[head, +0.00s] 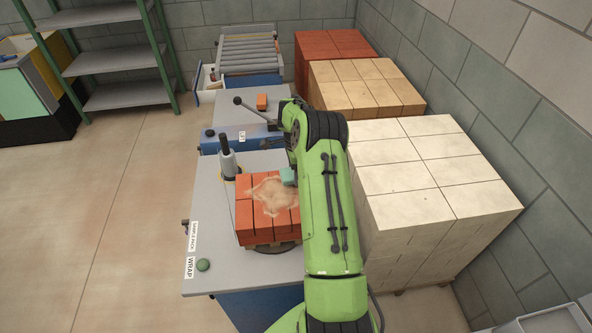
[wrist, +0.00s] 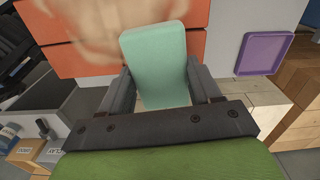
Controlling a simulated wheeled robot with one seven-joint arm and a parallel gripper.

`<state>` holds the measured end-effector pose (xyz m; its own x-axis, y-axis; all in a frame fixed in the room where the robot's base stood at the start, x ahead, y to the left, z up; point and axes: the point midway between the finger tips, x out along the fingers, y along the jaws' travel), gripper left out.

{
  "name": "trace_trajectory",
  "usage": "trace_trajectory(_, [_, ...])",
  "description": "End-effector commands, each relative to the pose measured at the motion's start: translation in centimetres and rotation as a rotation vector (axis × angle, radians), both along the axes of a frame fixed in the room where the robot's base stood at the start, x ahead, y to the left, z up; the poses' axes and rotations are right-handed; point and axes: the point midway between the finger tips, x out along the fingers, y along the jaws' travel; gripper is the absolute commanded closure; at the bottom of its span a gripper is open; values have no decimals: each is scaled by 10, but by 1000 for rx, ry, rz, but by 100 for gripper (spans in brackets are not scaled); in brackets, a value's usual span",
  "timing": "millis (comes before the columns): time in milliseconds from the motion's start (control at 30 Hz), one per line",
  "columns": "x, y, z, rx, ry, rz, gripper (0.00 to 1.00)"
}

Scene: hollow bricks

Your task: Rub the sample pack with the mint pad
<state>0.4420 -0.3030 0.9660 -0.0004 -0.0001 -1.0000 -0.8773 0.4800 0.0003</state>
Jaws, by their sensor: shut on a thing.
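The sample pack (head: 252,222) is a block of orange-red bricks on a round plate on the grey wrap bench. A pale dusty smear covers much of its top, and the smear also shows in the wrist view. The mint pad (wrist: 155,58) is held between the two fingers of my gripper (wrist: 160,88). In the head view the mint pad (head: 288,176) shows at the far right part of the pack's top, beside my green arm. The pad lies over the brick face in the wrist view; I cannot tell whether it touches. My arm hides the pack's right side.
A grey post tool (head: 228,160) stands at the bench's back left, and a green button (head: 203,265) is at its front. Stacked pale blocks (head: 430,180) stand close on the right. A purple tray (wrist: 264,54) shows in the wrist view. The floor at left is clear.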

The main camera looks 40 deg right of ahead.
Motion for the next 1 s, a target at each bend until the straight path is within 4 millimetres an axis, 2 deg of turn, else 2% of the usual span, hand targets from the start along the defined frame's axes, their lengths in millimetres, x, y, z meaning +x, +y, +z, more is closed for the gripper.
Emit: trace_trajectory(1000, [0,0,-21,0,0,0,62])
